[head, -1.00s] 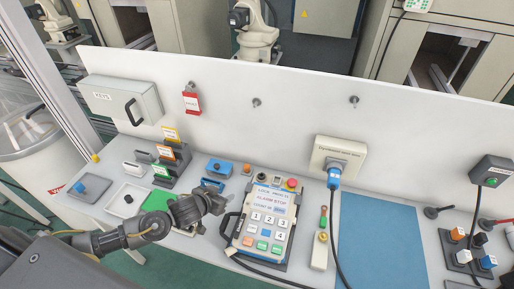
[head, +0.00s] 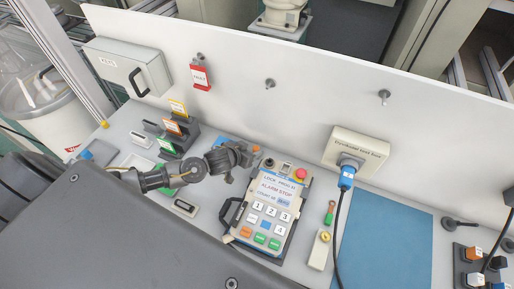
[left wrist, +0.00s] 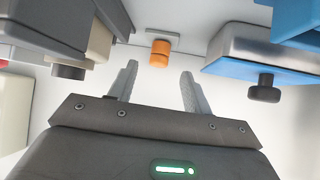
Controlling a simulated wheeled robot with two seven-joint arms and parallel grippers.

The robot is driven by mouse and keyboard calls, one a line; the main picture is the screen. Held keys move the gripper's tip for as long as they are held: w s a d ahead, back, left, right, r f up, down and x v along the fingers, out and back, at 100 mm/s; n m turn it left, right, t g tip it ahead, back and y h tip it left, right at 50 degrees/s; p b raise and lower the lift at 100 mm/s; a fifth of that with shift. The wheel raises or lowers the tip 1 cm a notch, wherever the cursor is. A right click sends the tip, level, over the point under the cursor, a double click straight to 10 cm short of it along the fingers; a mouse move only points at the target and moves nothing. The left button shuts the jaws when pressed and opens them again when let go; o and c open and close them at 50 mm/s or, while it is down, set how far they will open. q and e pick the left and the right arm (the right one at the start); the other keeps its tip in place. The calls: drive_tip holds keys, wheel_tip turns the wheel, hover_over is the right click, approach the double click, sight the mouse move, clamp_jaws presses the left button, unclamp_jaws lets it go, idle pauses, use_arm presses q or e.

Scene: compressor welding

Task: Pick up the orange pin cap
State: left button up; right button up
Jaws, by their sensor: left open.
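The orange pin cap (left wrist: 160,53) shows in the left wrist view as a small orange cylinder at the upper middle, next to a pale plate. My left gripper (left wrist: 158,82) is open, with its two fingers below the cap in that picture and the cap in line with the gap between them. Nothing is between the fingers. My right gripper is not in view.
In the left wrist view a blue-and-grey block with a black knob (left wrist: 265,90) stands close on the right, and dark and beige blocks (left wrist: 98,42) on the left. The head view shows a card stand (head: 178,135) left of the gripper and a clear blue mat (head: 388,235) to the right.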

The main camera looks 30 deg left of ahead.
sight(256, 148)
use_arm(q)
drive_tip(key=shift+f, duration=0.1)
drive_tip(key=shift+s, duration=0.2)
drive_tip(key=shift+r, duration=0.2)
drive_tip(key=p+x, duration=0.2)
drive_tip(key=x, duration=0.2)
drive_tip(key=shift+w+d+r, duration=0.1)
drive_tip(key=shift+w+r, duration=0.05)
drive_tip(key=shift+w, duration=0.1)
drive_tip(key=shift+w+f, duration=0.35)
drive_tip(key=shift+f, duration=0.05)
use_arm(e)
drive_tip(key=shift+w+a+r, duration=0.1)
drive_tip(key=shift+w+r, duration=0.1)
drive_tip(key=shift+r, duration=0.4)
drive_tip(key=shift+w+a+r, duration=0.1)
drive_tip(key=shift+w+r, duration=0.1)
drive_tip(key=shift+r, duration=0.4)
use_arm(q)
drive_tip(key=c, duration=1)
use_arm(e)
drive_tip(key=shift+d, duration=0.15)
use_arm(q)
drive_tip(key=shift+c, duration=0.2)
